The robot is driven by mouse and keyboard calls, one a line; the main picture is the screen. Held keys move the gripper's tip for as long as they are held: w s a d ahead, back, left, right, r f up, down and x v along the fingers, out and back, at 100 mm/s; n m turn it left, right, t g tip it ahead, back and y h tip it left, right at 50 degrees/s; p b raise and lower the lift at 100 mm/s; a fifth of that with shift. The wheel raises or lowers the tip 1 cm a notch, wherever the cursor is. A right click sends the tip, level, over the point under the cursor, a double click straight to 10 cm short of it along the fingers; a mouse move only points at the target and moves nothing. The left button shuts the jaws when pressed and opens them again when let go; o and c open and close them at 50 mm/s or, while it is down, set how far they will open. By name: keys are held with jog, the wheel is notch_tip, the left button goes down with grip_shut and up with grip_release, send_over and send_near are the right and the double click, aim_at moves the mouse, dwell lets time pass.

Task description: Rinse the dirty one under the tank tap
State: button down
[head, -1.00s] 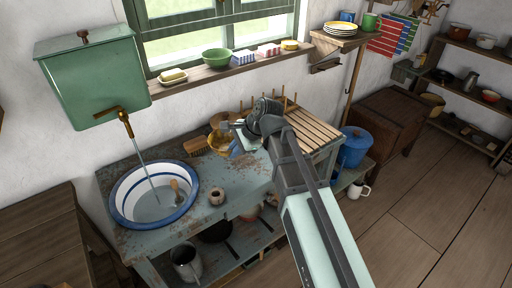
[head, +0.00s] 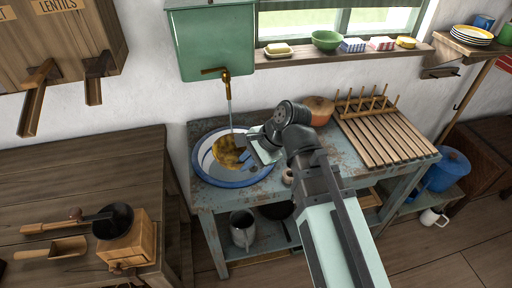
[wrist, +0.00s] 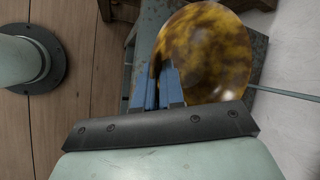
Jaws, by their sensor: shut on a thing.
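A round, glossy dish (head: 228,152) mottled brown and yellow is over the white basin with the blue rim (head: 262,172). My gripper (head: 247,150) is shut on its edge from the right. In the wrist view the blue fingers (wrist: 158,88) meet the dish (wrist: 205,50), which hides part of their tips. The brass tap (head: 215,71) of the green tank (head: 210,40) is running. A thin water stream (head: 230,110) comes down at the dish; in the wrist view it reaches the dish's edge. Whether the dish touches the basin I cannot tell.
A wooden drying rack (head: 385,138) with pegs and an orange lidded pot (head: 320,108) stand right of the basin on the worn counter. A table at left holds a coffee grinder (head: 125,238) and a scoop (head: 55,248). The windowsill (head: 350,54) runs behind.

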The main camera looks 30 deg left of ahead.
jog(key=w+a+f+n, duration=0.1)
jog(key=w+a+f, duration=0.2)
jog(key=w+a, duration=0.5)
jog(key=shift+a+g+h, duration=0.3)
jog(key=shift+a, duration=0.7)
dwell(0.6)
jog(key=shift+w, duration=0.1)
